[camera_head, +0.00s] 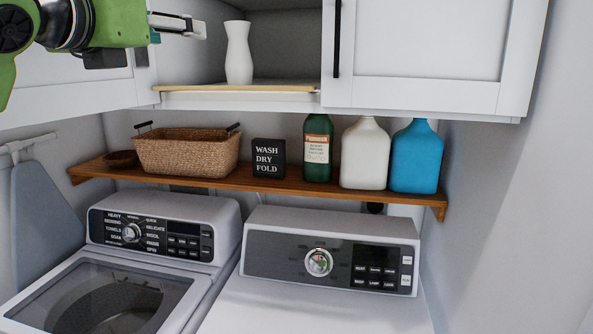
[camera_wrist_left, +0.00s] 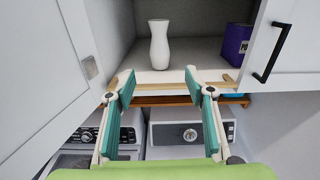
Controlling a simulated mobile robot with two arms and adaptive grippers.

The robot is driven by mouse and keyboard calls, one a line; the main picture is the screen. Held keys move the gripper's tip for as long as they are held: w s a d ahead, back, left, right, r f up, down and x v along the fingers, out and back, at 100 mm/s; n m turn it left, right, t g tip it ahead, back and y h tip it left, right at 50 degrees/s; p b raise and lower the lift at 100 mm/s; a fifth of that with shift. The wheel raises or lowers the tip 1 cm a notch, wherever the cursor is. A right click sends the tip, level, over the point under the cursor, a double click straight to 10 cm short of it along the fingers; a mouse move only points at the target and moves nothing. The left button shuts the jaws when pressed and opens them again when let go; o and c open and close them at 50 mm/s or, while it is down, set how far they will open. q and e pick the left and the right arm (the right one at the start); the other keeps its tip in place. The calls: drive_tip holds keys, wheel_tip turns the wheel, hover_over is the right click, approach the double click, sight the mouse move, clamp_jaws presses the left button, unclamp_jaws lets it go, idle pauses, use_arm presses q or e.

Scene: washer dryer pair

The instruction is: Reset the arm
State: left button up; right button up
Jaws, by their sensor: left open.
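My left arm comes in at the top left of the head view, with its left gripper (camera_head: 190,26) raised in front of the open upper cabinet. In the left wrist view the left gripper (camera_wrist_left: 160,88) has its two teal-padded fingers spread wide, with nothing between them. Beyond the fingertips a white vase (camera_wrist_left: 159,45) stands upright on the cabinet shelf, apart from the gripper. The vase (camera_head: 238,53) also shows in the head view, right of the gripper. My right gripper is in neither view.
A wooden shelf (camera_head: 270,182) below holds a wicker basket (camera_head: 187,152), a sign (camera_head: 268,158) and several bottles. A washer (camera_head: 150,250) and dryer (camera_head: 330,255) stand underneath. A closed cabinet door (camera_head: 430,40) is at right. A purple box (camera_wrist_left: 236,45) stands in the cabinet.

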use_arm(q)
drive_tip(key=w+d+f+n+g, duration=0.25)
drive_tip(key=f+n, duration=0.25)
drive_tip(key=f, duration=1)
drive_tip(key=w+d+f+n+g, duration=0.25)
drive_tip(key=w+f+n, duration=0.2)
drive_tip(key=f, duration=1.05)
drive_tip(key=s+f+n+g, duration=0.1)
drive_tip(key=s+f+n, duration=0.15)
drive_tip(key=f, duration=0.45)
drive_tip(key=s+f+n, duration=0.2)
drive_tip(key=f+n, duration=0.1)
drive_tip(key=f, duration=0.4)
drive_tip(key=s+a+f+n+g+y, duration=0.25)
drive_tip(key=s+f+n+g, duration=0.35)
drive_tip(key=s+f+n, duration=1.35)
drive_tip(key=s+a+f+n+g, duration=0.2)
drive_tip(key=s+a+f, duration=0.2)
drive_tip(key=s+f, duration=0.95)
wheel_tip(320, 180, down, 30)
drive_tip(key=s+g+b, duration=0.1)
drive_tip(key=s+b, duration=0.2)
drive_tip(key=b, duration=0.2)
drive_tip(key=s+a+f+m+g+b, duration=0.1)
drive_tip(key=s+f+b, duration=0.3)
drive_tip(key=s+f, duration=1.2)
wheel_tip(320, 180, down, 4)
drive_tip(key=shift+s+a+r+y, duration=0.25)
drive_tip(key=shift+a+y, duration=0.2)
drive_tip(key=shift+a, duration=0.45)
